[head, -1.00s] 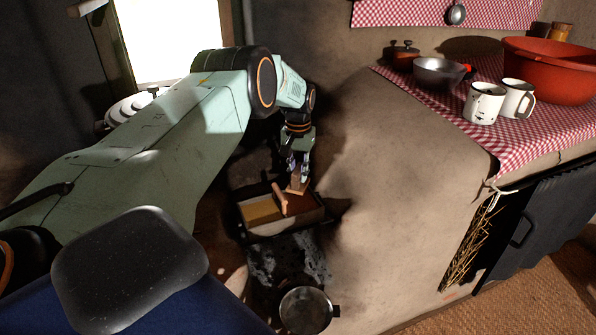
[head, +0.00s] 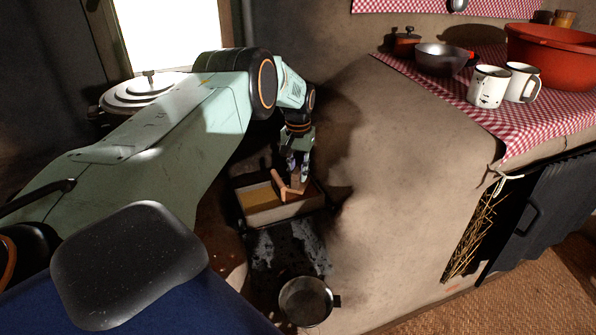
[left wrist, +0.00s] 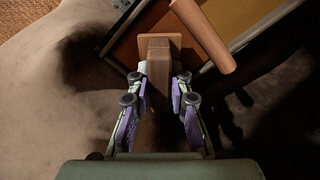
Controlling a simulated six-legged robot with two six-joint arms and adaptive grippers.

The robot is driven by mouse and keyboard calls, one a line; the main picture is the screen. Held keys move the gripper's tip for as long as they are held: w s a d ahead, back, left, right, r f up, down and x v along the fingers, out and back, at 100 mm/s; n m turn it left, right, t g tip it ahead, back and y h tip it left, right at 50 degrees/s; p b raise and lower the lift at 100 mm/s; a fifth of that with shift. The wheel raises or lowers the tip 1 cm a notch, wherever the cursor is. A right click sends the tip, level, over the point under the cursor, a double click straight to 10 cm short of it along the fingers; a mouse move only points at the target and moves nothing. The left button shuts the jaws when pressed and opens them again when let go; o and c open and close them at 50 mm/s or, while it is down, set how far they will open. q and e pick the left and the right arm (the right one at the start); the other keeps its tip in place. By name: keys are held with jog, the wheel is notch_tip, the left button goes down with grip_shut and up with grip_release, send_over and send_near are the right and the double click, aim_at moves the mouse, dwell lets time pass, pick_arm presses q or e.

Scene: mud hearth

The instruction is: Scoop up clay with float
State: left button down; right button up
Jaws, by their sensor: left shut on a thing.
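My left gripper (head: 299,172) is shut on the float (head: 296,184), a small brown wooden tool. In the left wrist view, the purple finger pads (left wrist: 160,95) sit either side of its upright wooden block (left wrist: 159,70), with a lighter plate edge at its far end. The float is at the right part of a shallow tray (head: 283,213). The tray's left part holds a yellowish fill (head: 257,196); its right part looks reddish-brown, probably the clay (left wrist: 148,22). A round wooden bar (left wrist: 205,37) sticks out over the tray's middle. Whether the float touches the clay is unclear. My right gripper is out of view.
A dark ash-strewn patch (head: 288,250) and a metal pot (head: 306,302) lie in front of the tray. The mud hearth wall (head: 390,190) rises to the right. Mugs (head: 488,86), a bowl (head: 444,59) and a red basin (head: 555,55) stand on the checked cloth.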

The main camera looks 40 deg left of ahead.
aim_at(298, 168)
pick_arm(q)
jog(key=shift+f+b, duration=0.4)
jog(key=shift+f, duration=0.15)
dwell(1.6)
jog(key=shift+r, duration=0.15)
jog(key=shift+r+p, duration=2.95)
jog(key=shift+r, duration=0.5)
jog(key=shift+f, duration=0.1)
jog(key=shift+w, duration=0.1)
